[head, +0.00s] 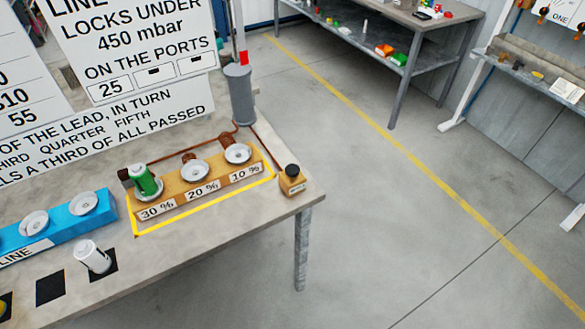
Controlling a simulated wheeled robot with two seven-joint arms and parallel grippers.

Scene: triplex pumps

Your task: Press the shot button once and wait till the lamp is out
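A small tan box with a round black top (292,178), which looks like the shot button, stands at the right end of the workbench. Its front label is too small to read. No lamp can be made out for certain. A grey cylinder (240,95) with a thin post and a red band above it stands at the back of the bench, and I cannot tell whether it carries the lamp. Neither of my grippers is in view.
A wooden block (205,190) marked 30 %, 20 % and 10 % has three ports, with a green cylinder (144,180) on the 30 % one. A white cylinder (92,256) stands near a blue block (62,228). Signs (130,50) stand behind.

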